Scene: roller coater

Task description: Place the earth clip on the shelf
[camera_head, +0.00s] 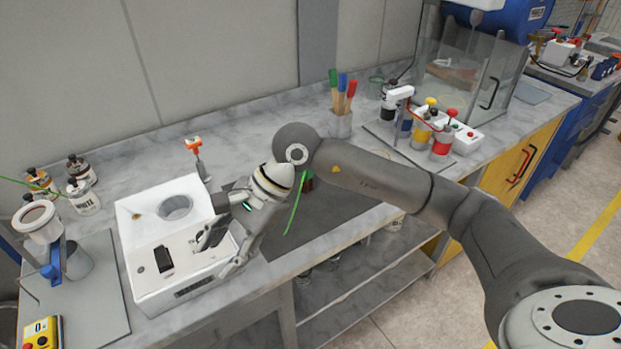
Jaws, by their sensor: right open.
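My right gripper (222,245) is open over the front right part of a white box-shaped device (150,285) on the bench. I cannot tell whether its fingers touch the device. I cannot make out the earth clip for certain. A green wire (293,210) runs down beside my right wrist over a dark mat, and its upper end is hidden behind my arm. A small green bit also shows beside the gripper. A grey shelf (345,305) lies under the bench, with some containers partly visible on it. My left gripper is out of view.
Paint jars (83,197) and a cup on a stand (38,220) are at the left. A brush holder (340,124) and coloured bottles (443,138) stand at the back right. The dark mat (335,222) has bare room.

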